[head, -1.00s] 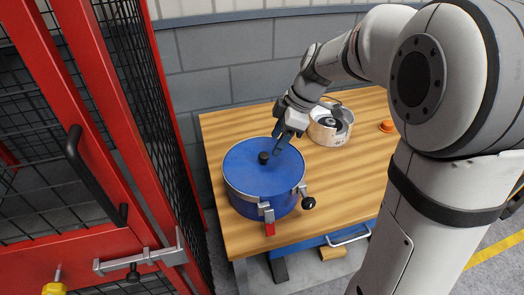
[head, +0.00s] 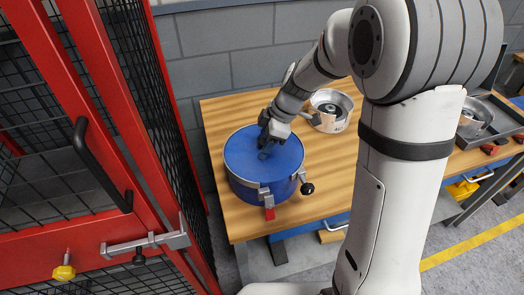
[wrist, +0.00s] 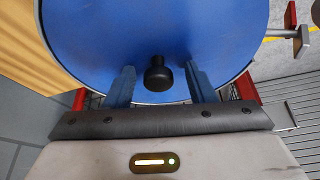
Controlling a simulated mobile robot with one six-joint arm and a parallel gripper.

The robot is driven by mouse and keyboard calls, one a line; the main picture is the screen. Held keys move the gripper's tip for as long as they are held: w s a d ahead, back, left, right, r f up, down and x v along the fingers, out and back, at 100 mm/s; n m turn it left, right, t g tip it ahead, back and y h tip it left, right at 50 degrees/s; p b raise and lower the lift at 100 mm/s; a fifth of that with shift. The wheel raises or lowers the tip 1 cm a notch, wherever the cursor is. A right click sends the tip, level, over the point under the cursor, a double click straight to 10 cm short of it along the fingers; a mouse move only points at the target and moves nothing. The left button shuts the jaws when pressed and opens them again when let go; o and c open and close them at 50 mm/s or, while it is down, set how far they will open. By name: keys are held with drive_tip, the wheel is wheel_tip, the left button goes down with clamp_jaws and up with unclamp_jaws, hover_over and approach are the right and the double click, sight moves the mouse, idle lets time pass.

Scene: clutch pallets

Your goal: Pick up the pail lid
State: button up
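The pail lid (head: 240,158) is a flat blue disc on top of the blue pail (head: 240,191), which stands at the left end of the wooden bench. A black knob (wrist: 158,74) rises from the lid in the wrist view. My gripper (head: 267,150) is over the middle of the lid and hides the knob in the head view. In the wrist view, my gripper (wrist: 160,78) is open, with one blue finger on each side of the knob and a gap on both sides. Whether the fingertips touch the lid cannot be told.
A round metal housing (head: 330,112) stands behind on the bench (head: 325,160). A red mesh fence (head: 150,130) is close on the left.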

clamp_jaws()
idle(0.3)
drive_tip(key=shift+r, duration=0.15)
